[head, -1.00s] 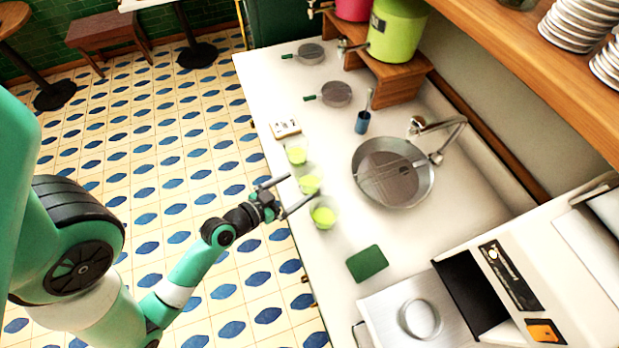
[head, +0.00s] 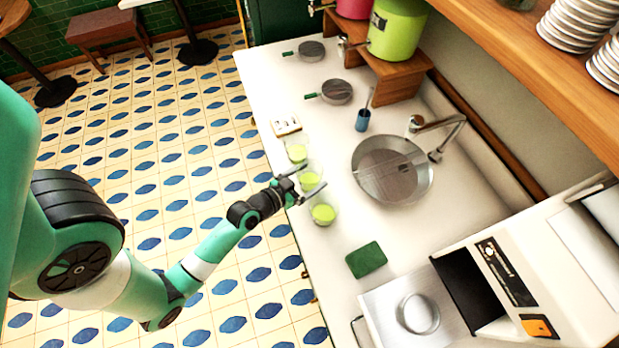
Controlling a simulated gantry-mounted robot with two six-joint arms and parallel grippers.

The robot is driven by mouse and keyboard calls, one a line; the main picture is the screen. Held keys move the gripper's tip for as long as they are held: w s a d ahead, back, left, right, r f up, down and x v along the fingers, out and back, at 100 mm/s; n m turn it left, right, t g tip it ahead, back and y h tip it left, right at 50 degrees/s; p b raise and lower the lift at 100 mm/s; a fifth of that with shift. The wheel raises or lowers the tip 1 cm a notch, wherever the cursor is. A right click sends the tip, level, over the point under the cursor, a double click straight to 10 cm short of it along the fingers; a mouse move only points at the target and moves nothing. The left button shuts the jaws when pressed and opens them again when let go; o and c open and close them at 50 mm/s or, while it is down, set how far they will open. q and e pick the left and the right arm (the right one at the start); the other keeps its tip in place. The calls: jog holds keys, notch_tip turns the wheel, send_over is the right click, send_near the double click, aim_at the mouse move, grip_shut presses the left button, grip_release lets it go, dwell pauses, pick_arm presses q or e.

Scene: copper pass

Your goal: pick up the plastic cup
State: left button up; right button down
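Three clear plastic cups with light green contents stand in a row along the left edge of the white counter: a far cup (head: 297,153), a middle cup (head: 310,181) and a near cup (head: 323,213). My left gripper (head: 315,177) reaches in from the left at the middle cup. Its two fingers are apart, one on the far side of this cup and one on the near side. I cannot tell whether they touch it. The middle cup appears upright on the counter. My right gripper is not in view.
A round sink (head: 391,170) with a tap lies right of the cups. A green sponge-like pad (head: 366,260), a white box (head: 286,126), a blue holder (head: 362,121) and two strainers (head: 336,91) are on the counter. A machine (head: 530,285) stands at the near right.

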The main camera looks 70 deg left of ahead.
aim_at(319, 166)
pick_arm(q)
jog(key=c, duration=0.4)
jog(key=shift+r, duration=0.1)
jog(key=shift+r+p, duration=0.4)
jog(key=shift+r, duration=0.35)
jog(key=shift+r+p, duration=0.4)
jog(key=shift+r, duration=0.45)
jog(key=s+d+r, duration=0.1)
jog(key=s+r, duration=0.2)
jog(key=s+d+r, duration=0.2)
jog(key=s, duration=0.2)
jog(key=s+d+r, duration=0.1)
jog(key=s+r, duration=0.2)
jog(key=s, duration=0.1)
jog(key=shift+d+r, duration=0.3)
jog(key=shift+d, duration=0.05)
jog(key=shift+s+d+r+p, duration=0.2)
jog(key=shift+s+p, duration=0.4)
jog(key=shift+p, duration=0.05)
jog(key=shift+s+d+r, duration=0.2)
jog(key=shift+s, duration=0.05)
jog(key=shift+r, duration=0.1)
